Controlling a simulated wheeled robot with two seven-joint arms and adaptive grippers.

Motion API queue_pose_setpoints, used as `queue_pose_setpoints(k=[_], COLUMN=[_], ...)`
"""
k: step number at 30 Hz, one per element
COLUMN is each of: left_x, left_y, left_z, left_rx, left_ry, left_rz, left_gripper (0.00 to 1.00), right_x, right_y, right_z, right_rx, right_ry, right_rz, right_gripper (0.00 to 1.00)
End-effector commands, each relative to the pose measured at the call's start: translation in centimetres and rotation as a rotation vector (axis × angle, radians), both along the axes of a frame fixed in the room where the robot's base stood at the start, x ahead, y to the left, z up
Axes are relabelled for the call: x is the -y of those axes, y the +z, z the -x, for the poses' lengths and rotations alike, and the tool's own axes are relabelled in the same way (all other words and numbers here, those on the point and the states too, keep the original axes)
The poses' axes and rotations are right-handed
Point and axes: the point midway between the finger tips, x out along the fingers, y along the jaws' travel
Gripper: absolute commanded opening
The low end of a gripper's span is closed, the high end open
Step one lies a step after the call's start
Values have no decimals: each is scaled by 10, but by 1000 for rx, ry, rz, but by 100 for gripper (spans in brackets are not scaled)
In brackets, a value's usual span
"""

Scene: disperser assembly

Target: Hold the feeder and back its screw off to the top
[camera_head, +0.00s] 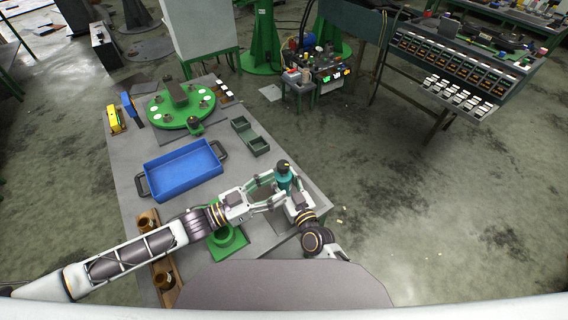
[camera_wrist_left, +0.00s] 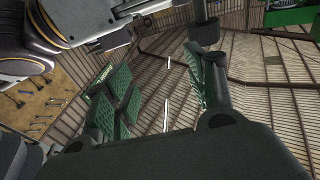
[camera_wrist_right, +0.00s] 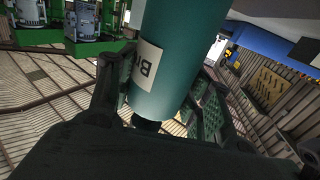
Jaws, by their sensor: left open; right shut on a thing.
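The feeder (camera_head: 284,179) is a teal cylinder with a dark screw top (camera_head: 282,164), held about upright above the table's right edge. My right gripper (camera_head: 288,188) is shut on its body. In the right wrist view the teal body (camera_wrist_right: 175,60), with a white label, stands between the padded fingers, and a dark tip shows at its lower end. My left gripper (camera_head: 266,182) is open beside the feeder, on its left. In the left wrist view its green-padded fingers (camera_wrist_left: 160,90) are apart, and a dark cylindrical part (camera_wrist_left: 205,30) shows near the right finger; I cannot tell whether they touch.
The grey table (camera_head: 130,190) carries a blue tray (camera_head: 183,172), a green round fixture (camera_head: 180,105), small green bins (camera_head: 250,135) and a green ring holder (camera_head: 227,239) below my left arm. A wooden rack (camera_head: 165,275) stands at the front left. Floor right of the table is free.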

Motion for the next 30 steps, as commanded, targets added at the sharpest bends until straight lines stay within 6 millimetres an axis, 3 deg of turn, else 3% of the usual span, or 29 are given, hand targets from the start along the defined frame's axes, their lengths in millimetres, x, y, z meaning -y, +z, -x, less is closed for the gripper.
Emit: queue_pose_setpoints(k=[15,30], left_x=[-65,-74], left_y=[-4,-3], left_z=[-32,-36], left_rx=[-38,-45], left_ry=[-17,-15], left_rz=[-67,-73], left_gripper=[55,55], right_x=[1,0], right_y=[1,1], right_z=[-1,-1], right_rx=[1,2], right_ry=[-1,-1], right_rz=[0,-1], right_gripper=[10,10])
